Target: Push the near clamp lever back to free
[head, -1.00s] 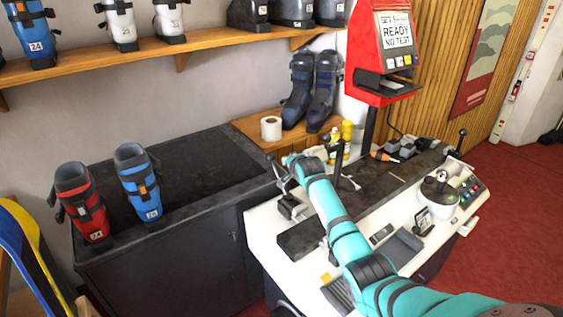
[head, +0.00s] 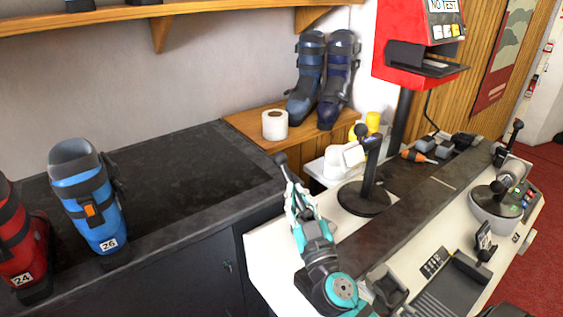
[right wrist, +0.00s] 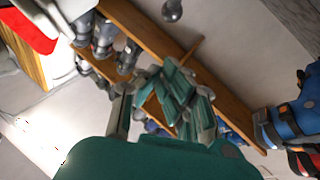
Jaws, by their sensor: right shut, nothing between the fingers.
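The near clamp lever shows as a round dark knob (head: 280,158) on a short shaft at the left end of the white bench in the head view. It leans up and left, and the clamp body below is hidden behind my right arm. My right gripper (head: 294,192) is shut and empty just in front of the lever's shaft. I cannot tell whether its fingers touch the lever. In the right wrist view the closed teal fingers (right wrist: 176,80) fill the middle, and a dark round knob (right wrist: 172,10) hangs at the top edge, apart from them. My left gripper is out of view.
A black post with a round base (head: 365,198) stands close to the right of my gripper. A far lever (head: 516,127) stands at the bench's right end. A white roll (head: 275,125) and blue boots (head: 338,80) stand behind. The dark counter (head: 190,165) is mostly bare.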

